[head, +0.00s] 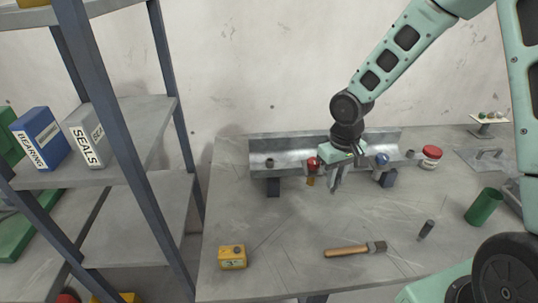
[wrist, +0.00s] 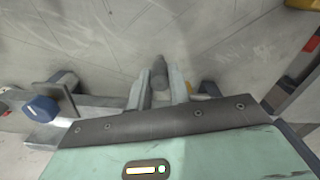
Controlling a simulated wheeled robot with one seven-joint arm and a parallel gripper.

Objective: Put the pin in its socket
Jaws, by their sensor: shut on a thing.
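A short dark grey cylinder, which looks like the pin (wrist: 159,71), is between the fingers of my gripper in the wrist view. My gripper (wrist: 160,92) is shut on it. In the head view my gripper (head: 338,181) is at the front of a metal trough (head: 285,150), between a red knob (head: 312,163) and a blue knob (head: 382,158). The pin cannot be made out clearly there. The blue knob also shows at the left of the wrist view (wrist: 41,108). I cannot make out the socket for certain.
A red-and-white jar (head: 431,157) is beyond the trough's right end. A shelf rack (head: 110,120) stands left.

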